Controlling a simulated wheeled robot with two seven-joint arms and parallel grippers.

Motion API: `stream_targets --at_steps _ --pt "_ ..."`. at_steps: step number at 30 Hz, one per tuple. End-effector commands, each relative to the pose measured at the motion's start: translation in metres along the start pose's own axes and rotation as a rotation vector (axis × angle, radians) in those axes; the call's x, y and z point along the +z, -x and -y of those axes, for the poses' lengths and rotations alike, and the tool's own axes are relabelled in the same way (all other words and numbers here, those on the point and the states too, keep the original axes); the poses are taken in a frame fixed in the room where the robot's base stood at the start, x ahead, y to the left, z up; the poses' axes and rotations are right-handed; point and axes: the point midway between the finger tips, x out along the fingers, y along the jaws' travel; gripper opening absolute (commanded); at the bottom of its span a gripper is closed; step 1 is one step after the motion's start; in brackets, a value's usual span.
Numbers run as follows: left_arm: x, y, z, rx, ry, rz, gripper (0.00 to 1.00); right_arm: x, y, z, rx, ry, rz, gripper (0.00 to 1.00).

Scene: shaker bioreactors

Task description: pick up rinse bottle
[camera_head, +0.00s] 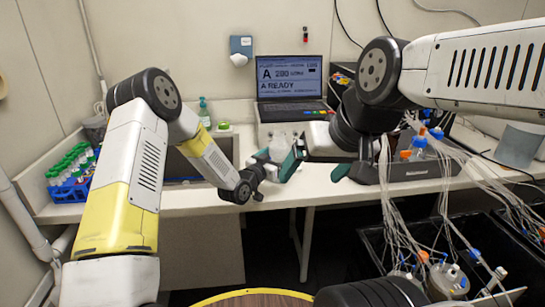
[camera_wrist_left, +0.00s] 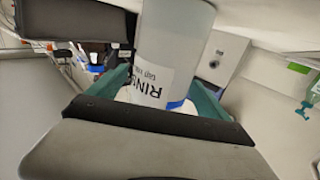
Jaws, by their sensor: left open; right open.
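The rinse bottle (camera_wrist_left: 172,55) is a pale cylinder with a "RINSE" label and a blue band in the left wrist view. In the head view a whitish shape at the workbench, likely the bottle (camera_head: 281,147), shows between my left gripper's fingers. My left gripper (camera_wrist_left: 161,92) is open, its teal fingers on either side of the bottle; I cannot tell whether they touch it. It also shows in the head view (camera_head: 279,157). My right gripper is mostly hidden by its own arm; a teal tip (camera_head: 340,173) shows below it.
A laptop-like screen (camera_head: 290,78) stands behind the bottle. A blue rack of green-capped tubes (camera_head: 72,172) is at left. A green-capped dispenser (camera_head: 204,112) stands near the wall. A dark shaker unit with bottles and tubing (camera_head: 425,167) is at right. The white bench (camera_head: 345,188) has free room in front.

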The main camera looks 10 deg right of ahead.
Motion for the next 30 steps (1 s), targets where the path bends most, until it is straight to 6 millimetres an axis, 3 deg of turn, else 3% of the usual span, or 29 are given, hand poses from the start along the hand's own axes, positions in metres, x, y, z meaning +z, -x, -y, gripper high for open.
stream_targets --at_steps 6,14,25,30 --pt "-0.001 -0.028 -0.001 0.001 0.001 -0.001 0.9 0.0 0.0 0.0 0.0 0.0 0.0 0.89" --pt "-0.001 -0.03 -0.001 0.0 0.001 0.0 0.9 0.0 0.0 0.0 0.0 0.0 0.0 0.89" --pt "-0.001 -0.03 -0.001 0.0 0.0 0.0 0.19 0.0 0.0 0.0 0.0 0.0 0.0 0.89" --pt "-0.002 -0.03 -0.001 0.0 0.0 -0.001 0.17 0.0 0.0 0.0 0.0 0.0 0.0 0.89"
